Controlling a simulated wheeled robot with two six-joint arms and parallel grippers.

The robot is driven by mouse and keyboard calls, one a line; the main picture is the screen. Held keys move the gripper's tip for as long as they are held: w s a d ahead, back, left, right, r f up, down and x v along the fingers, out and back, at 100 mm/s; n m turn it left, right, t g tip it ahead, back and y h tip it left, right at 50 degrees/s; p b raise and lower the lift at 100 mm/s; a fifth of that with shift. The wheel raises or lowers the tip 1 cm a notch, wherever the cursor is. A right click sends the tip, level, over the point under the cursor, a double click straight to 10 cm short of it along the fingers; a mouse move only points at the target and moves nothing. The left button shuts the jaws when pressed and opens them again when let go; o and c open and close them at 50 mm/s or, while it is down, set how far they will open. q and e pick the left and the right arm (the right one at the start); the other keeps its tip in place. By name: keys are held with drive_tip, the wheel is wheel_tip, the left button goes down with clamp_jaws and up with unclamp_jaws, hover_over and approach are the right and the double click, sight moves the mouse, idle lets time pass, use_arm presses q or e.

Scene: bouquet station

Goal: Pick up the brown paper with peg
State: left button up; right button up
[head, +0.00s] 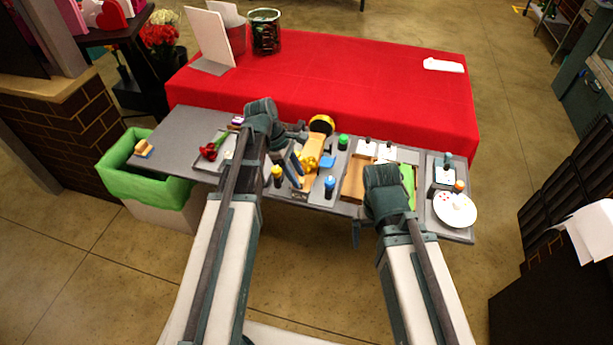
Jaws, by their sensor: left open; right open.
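A flat tan-brown sheet (353,181) lies on the grey work table, right of the middle; it looks like the brown paper. I cannot make out its peg clearly. My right gripper (385,190) is open beside it, on its right, and the arm hides part of that area.
White cards (366,148), a green sheet (409,180), small bottles (330,184) and a white plate (454,209) crowd the grey table (185,130). A red flower (210,151) lies left. A red-covered table (370,80) stands behind, mostly clear. A green-lined bin (140,180) stands left.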

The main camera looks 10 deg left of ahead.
use_arm(q)
drive_tip(key=shift+b+x, duration=0.45)
drive_tip(key=shift+x, duration=0.5)
drive_tip(key=shift+r, duration=0.1)
clamp_jaws()
idle(0.5)
